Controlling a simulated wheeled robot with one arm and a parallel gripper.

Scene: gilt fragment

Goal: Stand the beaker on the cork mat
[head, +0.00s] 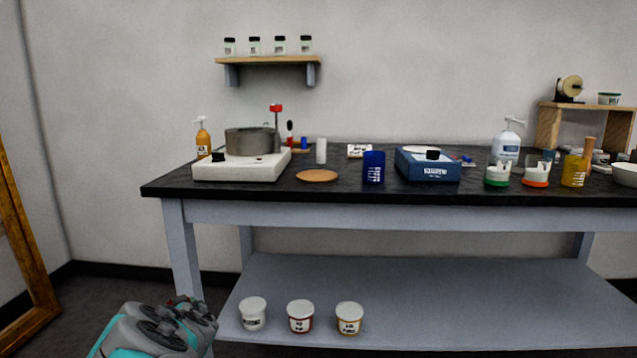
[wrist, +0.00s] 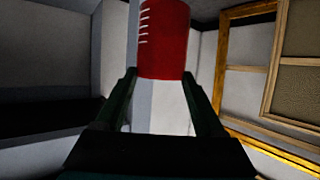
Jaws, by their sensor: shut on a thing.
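A red beaker (wrist: 163,42) with white graduation marks is between the fingers of my gripper (wrist: 160,84) in the wrist view. My gripper is shut on it; its top end is cut off by the picture edge. In the head view my arm is low at the front left, below the tabletop, and the held beaker is mostly hidden there. The round cork mat (head: 317,176) lies bare near the front edge of the dark bench (head: 270,190). A blue beaker (head: 374,168) with white marks stands to the right of the mat.
A hotplate (head: 242,168) with a metal pot (head: 250,142) stands left of the mat. A white cylinder (head: 321,151) stands behind the mat. A blue instrument (head: 428,165) is farther right. Three lidded tubs (head: 300,317) sit on the lower shelf (head: 430,310).

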